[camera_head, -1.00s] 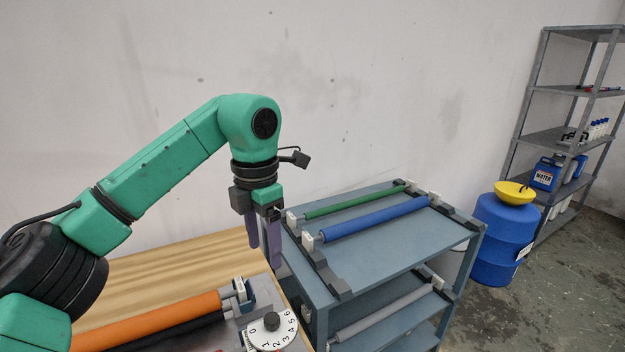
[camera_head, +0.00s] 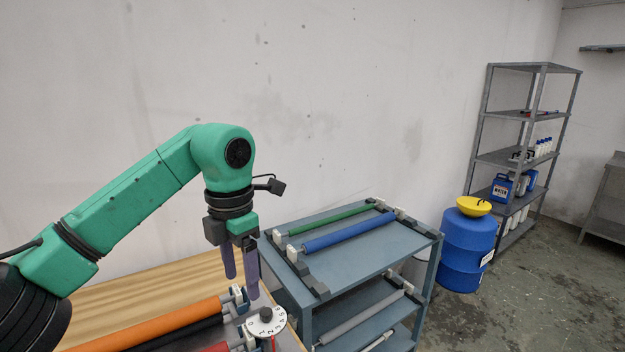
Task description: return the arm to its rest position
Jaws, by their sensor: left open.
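My left arm (camera_head: 130,205) is green with black joints and reaches in from the left. Its left gripper (camera_head: 240,275) points down with two purple-grey fingers apart and nothing between them. The gripper hangs above the right end of the wooden table (camera_head: 150,283), behind the white numbered dial (camera_head: 266,321) and near the end of the orange roller (camera_head: 150,325). I cannot tell its exact height over the table. My right gripper is out of view.
A blue-grey cart (camera_head: 365,248) stands right of the gripper, with a green roller (camera_head: 330,219) and a blue roller (camera_head: 350,232) on top. A blue barrel (camera_head: 467,250) with a yellow funnel (camera_head: 473,206) and a grey shelf (camera_head: 515,155) stand farther right. The floor at right is open.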

